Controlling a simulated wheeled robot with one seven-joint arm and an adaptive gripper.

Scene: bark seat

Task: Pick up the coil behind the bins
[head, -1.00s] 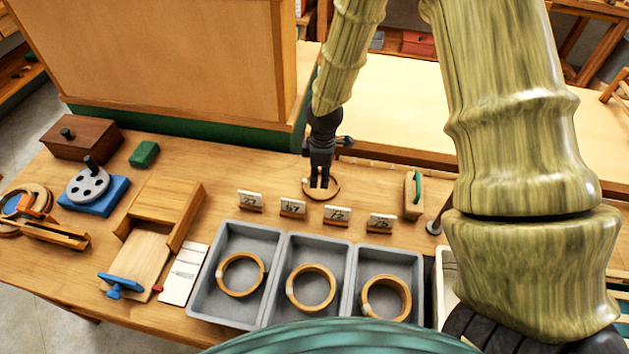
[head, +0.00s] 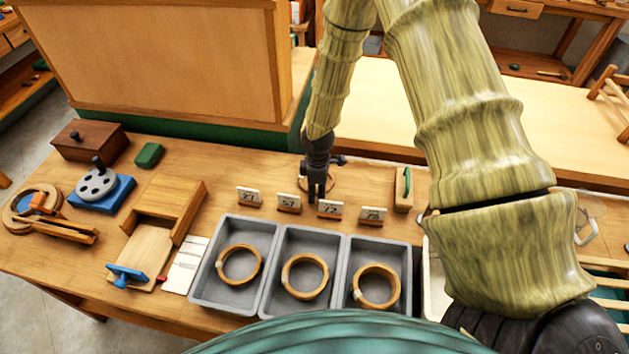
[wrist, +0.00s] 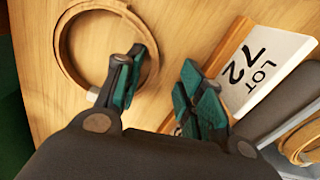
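The coil behind the bins, a thin light-brown wooden ring (wrist: 60,45), lies flat on the bench. In the head view only part of this coil (head: 331,186) shows past my gripper (head: 317,197). In the wrist view my gripper (wrist: 163,88) is open and empty. Its left finger overlaps the coil's right rim, and its right finger is outside the ring, by the card marked LOT 72 (wrist: 262,68). I cannot tell how far the fingertips are above the bench. A small pale band shows on the rim by the left finger.
Several small lot cards (head: 249,197) stand in a row between the coil and the grey bins (head: 232,302). Each of the three bins holds a similar coil (head: 305,277). A green-handled block (head: 403,190) stands right of the cards. A tall panel (head: 180,60) rises behind, to the left.

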